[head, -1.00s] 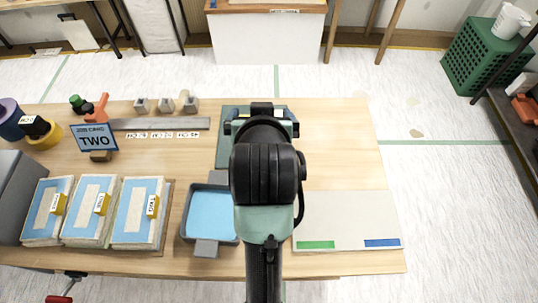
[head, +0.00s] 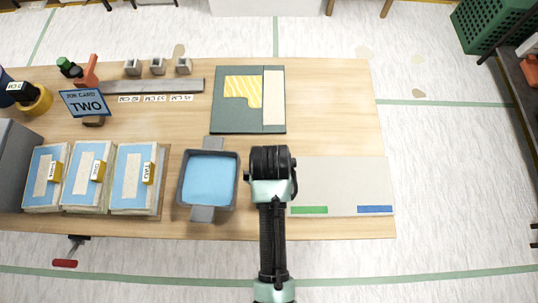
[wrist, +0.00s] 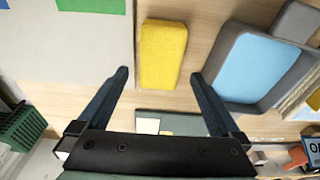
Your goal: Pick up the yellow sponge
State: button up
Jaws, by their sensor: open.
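The yellow sponge (wrist: 162,54) lies on the wooden table in the wrist view, between the pale grey board and the blue-lined tray. My gripper (wrist: 159,76) is open and empty, with its two dark fingers apart. In the picture, the fingertips appear to either side of the sponge's lower end, and nothing is gripped. The height of the fingers above the sponge is hard to tell. In the head view my own arm covers the spot between tray and board, so sponge and fingers are hidden there.
The grey tray (head: 236,183) with a blue bottom stands left of my arm, and the pale board (head: 340,180) lies right of it. A dark green mat (head: 230,120) with a yellow patterned piece lies behind. Blue booklets (head: 88,178) lie at left.

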jog(key=f, duration=0.4)
jog(key=shift+w+a+f, duration=0.1)
jog(key=shift+w+f, duration=0.25)
jog(key=shift+f, duration=0.05)
jog(key=shift+c, duration=0.3)
